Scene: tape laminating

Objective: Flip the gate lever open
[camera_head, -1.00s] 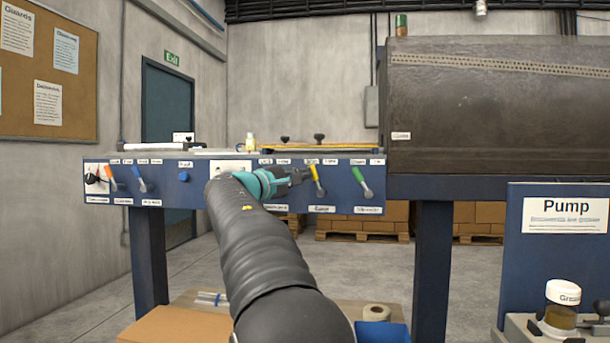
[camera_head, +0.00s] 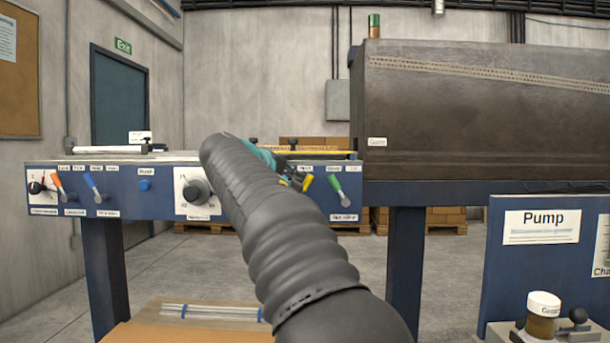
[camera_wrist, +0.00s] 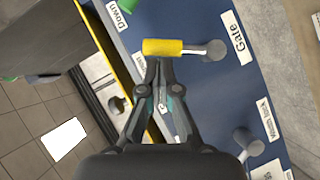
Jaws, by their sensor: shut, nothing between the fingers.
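The gate lever has a yellow handle (camera_wrist: 162,47) and a grey round pivot (camera_wrist: 215,50), with a "Gate" label (camera_wrist: 235,38) beside the pivot in the wrist view. In the head view its yellow handle (camera_head: 307,183) shows just past my arm, and its pivot is hidden. My gripper (camera_wrist: 160,63) is shut and empty, its fingertips at the handle's near edge in the wrist view. I cannot tell whether they touch it. In the head view my gripper (camera_head: 294,180) is mostly hidden behind the arm.
A green lever (camera_head: 335,183) stands right of the yellow one on the blue panel (camera_head: 125,195). Orange and blue levers and a dark knob (camera_head: 196,192) are to the left. A large dark machine cover (camera_head: 450,110) is above right. A Pump panel (camera_head: 540,255) stands front right.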

